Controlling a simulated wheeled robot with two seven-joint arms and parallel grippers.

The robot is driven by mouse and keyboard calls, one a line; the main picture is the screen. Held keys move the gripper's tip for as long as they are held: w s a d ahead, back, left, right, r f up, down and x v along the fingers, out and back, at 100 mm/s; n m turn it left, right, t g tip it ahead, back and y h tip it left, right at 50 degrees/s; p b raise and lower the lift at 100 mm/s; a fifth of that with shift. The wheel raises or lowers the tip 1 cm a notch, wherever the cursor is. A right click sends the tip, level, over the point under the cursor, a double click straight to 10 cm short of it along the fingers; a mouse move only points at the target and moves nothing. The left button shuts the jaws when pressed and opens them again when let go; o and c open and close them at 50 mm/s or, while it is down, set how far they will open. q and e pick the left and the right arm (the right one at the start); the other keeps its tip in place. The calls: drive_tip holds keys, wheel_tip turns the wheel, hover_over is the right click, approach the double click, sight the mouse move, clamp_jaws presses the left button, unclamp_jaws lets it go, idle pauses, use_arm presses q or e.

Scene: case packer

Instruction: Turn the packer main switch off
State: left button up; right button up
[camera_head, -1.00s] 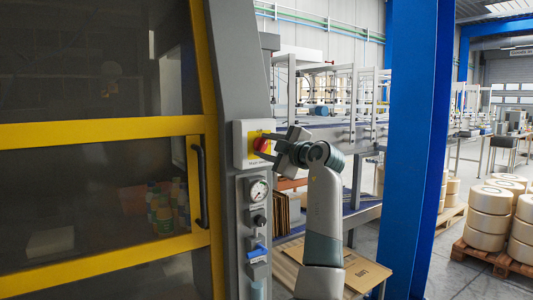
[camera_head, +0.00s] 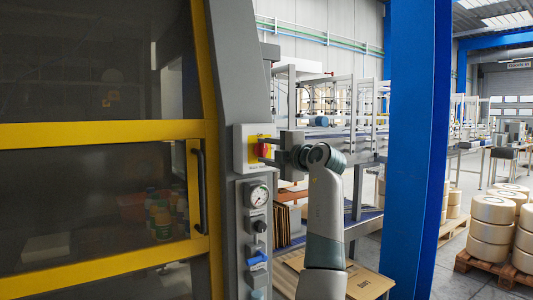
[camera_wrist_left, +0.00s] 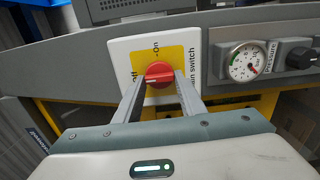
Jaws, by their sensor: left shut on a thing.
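The packer main switch is a red rotary knob (camera_head: 262,147) on a white box with a yellow plate (camera_head: 240,160), on the grey machine column. In the wrist view the red knob (camera_wrist_left: 160,75) sits between the two fingers of my left gripper (camera_wrist_left: 161,80), which is shut on it. The "On" label is above the knob there, and the partly hidden "Off" label is to its left. In the head view my left gripper (camera_head: 270,149) reaches the knob from the right. The knob's bar looks upright there, in line with the "Off" label above. My right gripper is out of view.
Below the switch are a pressure gauge (camera_head: 257,195), a black knob (camera_head: 260,226) and a blue valve (camera_head: 257,258). The yellow-framed door with its black handle (camera_head: 201,185) is at left. A blue pillar (camera_head: 418,150) stands right of my arm.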

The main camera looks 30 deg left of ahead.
use_arm(q)
drive_tip(key=shift+r, duration=0.2)
drive_tip(key=o, duration=0.9)
drive_tip(key=shift+o, duration=0.6)
drive_tip(key=shift+a+f, duration=0.1)
drive_tip(key=shift+f, duration=0.05)
drive_tip(key=shift+s+d, duration=0.2)
drive_tip(key=shift+d, duration=0.45)
drive_tip(key=b+v, duration=0.2)
drive_tip(key=v, duration=1.4)
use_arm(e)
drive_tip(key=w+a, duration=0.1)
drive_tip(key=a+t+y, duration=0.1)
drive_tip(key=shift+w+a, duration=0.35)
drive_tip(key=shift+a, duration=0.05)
